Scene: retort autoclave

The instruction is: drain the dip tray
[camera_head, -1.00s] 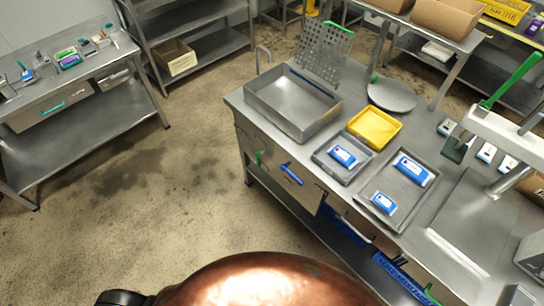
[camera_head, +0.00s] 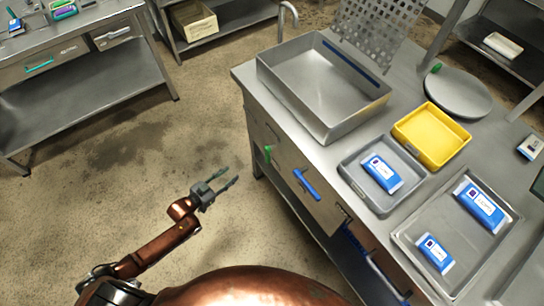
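A large deep steel tray (camera_head: 352,121), which looks like the dip tray, stands at the left end of the steel bench. Its inside looks bare; I cannot tell whether it holds liquid. A small green handle (camera_head: 267,153) is on the bench front below the tray's left side. A blue handle (camera_head: 306,184) is on the drawer front to its right. My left gripper (camera_head: 234,173) is open and empty over the floor, left of the bench and apart from the green handle. My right gripper is out of view.
A yellow tray (camera_head: 431,134), a small grey tray (camera_head: 345,167) with a blue packet and a larger tray (camera_head: 407,239) with two packets are on the bench. A round lid (camera_head: 459,93) and perforated plate (camera_head: 376,32) are behind. Floor between the benches is clear.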

